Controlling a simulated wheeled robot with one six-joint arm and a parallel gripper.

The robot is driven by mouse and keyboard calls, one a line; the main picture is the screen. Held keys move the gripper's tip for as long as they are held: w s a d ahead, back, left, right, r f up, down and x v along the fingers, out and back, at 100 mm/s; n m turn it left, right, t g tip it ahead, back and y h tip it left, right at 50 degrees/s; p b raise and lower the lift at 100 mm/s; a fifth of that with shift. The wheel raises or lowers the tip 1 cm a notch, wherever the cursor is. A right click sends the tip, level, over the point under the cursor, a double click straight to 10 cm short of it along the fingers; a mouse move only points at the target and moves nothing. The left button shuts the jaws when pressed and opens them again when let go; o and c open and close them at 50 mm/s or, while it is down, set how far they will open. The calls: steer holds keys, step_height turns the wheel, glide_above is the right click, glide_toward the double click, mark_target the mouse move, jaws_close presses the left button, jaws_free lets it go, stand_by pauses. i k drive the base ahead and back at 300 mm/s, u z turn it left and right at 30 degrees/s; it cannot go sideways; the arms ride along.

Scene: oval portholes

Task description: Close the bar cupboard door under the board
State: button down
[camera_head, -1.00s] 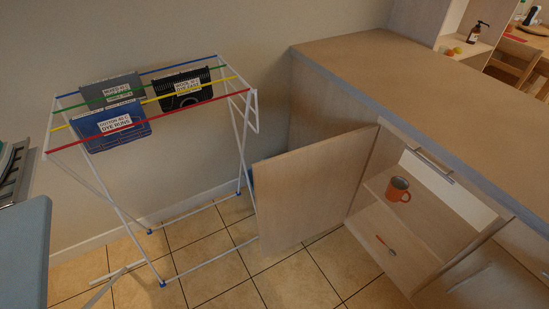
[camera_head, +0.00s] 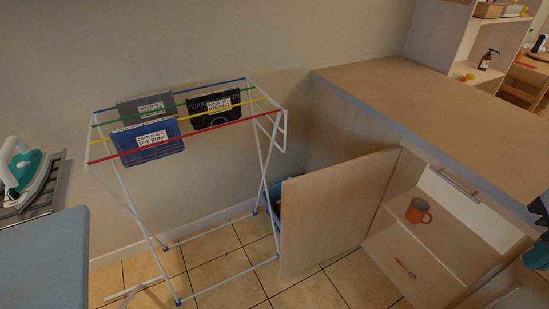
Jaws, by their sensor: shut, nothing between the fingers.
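The wooden cupboard door (camera_head: 330,210) stands wide open under the brown counter board (camera_head: 420,95). It is attached at its right side to the cupboard's left edge and swings out to the left. The cupboard's inside is exposed, with an orange mug (camera_head: 418,210) on its shelf (camera_head: 404,228) and an orange-handled utensil (camera_head: 405,267) lower down. Dark and teal parts, likely of my arm, show at the right edge, in front of the counter and apart from the door. My gripper's fingers cannot be made out.
A white drying rack (camera_head: 268,165) with cloths stands just left of the open door. A metal bar handle (camera_head: 460,188) sits above the shelf. Tiled floor shows in front of the door.

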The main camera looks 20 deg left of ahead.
mark_target(328, 212)
steer(key=u, duration=0.3)
steer(key=i, duration=0.9)
